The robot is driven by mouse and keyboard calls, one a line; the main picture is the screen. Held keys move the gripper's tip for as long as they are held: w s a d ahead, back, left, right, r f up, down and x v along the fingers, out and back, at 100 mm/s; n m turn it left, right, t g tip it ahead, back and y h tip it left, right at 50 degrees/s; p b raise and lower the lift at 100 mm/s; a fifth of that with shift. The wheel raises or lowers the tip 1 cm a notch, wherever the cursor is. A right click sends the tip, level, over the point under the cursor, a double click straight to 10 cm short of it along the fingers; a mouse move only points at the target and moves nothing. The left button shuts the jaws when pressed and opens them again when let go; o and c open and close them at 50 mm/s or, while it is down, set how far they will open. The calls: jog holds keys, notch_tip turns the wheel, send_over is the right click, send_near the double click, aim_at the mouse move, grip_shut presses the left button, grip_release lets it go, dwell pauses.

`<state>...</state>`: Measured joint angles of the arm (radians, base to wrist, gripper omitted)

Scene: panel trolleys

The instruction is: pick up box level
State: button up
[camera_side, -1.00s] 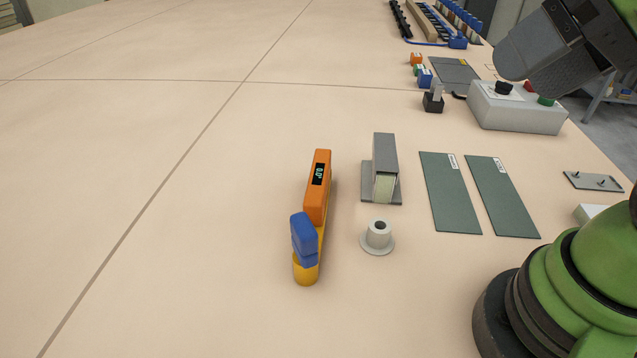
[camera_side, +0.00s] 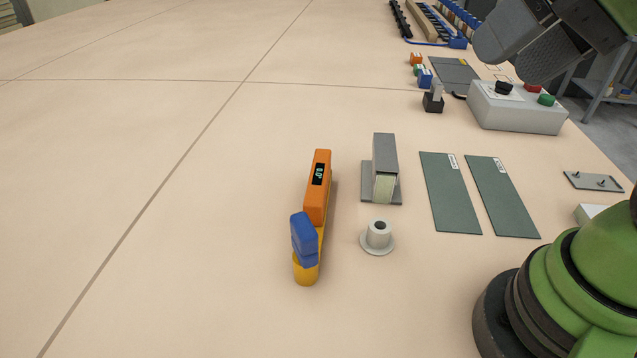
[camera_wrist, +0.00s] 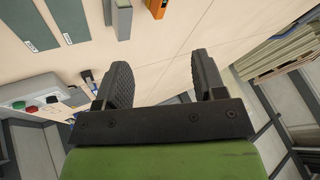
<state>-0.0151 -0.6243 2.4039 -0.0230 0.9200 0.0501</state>
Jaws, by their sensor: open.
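The box level appears to be the orange block with a small dark display (camera_side: 317,188), standing on the table in the side view. Its orange end also shows at the top edge of the wrist view (camera_wrist: 158,7). A yellow piece with a blue block (camera_side: 304,236) sits at its near end; I cannot tell if they are joined. My gripper (camera_wrist: 160,65) is open, with two dark ribbed fingers apart and nothing between them. In the side view its fingers (camera_side: 513,40) are high at the upper right, well away from the level.
Right of the level are a grey block on a plate (camera_side: 385,155), a white flanged bushing (camera_side: 377,236) and two dark green panels (camera_side: 450,192). A control box with buttons (camera_side: 517,107) stands at the upper right. The table's left side is clear.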

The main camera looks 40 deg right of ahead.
jog(key=w+m+g, duration=0.1)
jog(key=w+g, duration=0.1)
jog(key=w, duration=0.7)
jog(key=m+g+h, duration=0.2)
jog(key=m+g, duration=0.1)
jog(key=g, duration=0.1)
send_over(318, 174)
jog(key=s, duration=0.1)
notch_tip(318, 174, down, 14)
jog(key=shift+m+g, duration=0.3)
jog(key=f, duration=0.6)
jog(key=w+f, duration=0.1)
jog(key=f, duration=0.2)
jog(key=shift+w+a+f, duration=0.1)
jog(key=shift+f, duration=2.85)
jog(key=shift+c, duration=0.2)
grip_shut()
jog(key=shift+r, duration=0.1)
